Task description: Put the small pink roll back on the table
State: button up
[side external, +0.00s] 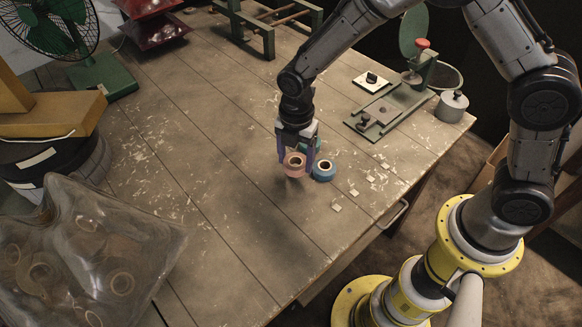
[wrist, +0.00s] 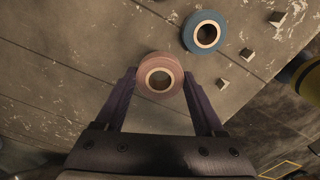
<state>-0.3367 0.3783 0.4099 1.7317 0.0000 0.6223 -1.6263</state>
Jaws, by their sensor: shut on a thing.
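The small pink roll (side external: 291,171) is between the purple fingers of my gripper (side external: 298,160), which is shut on it. In the wrist view, the pink roll (wrist: 145,68) sits between the fingertips of my gripper (wrist: 159,74), its pale core facing the camera. In the side view it seems to be a little above the table (side external: 240,215), with a dark shadow beneath; the exact gap is hard to tell. A blue roll (side external: 325,175) lies on the table just right of it. In the wrist view the blue roll (wrist: 190,34) is apart from the pink one.
A green thing (side external: 318,146) shows partly behind my gripper. Small pale blocks (side external: 371,179) lie right of the blue roll. A green-based device (side external: 385,112) stands at the back right. A clear bag with rolls (side external: 85,255) is front left. The table's middle is clear.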

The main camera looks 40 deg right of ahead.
aim_at(291, 169)
jog(key=shift+w+a+f, duration=0.2)
jog(key=shift+w+f, duration=0.35)
jog(key=shift+f, duration=1.65)
jog(key=shift+f, duration=0.1)
jog(key=o, duration=1.5)
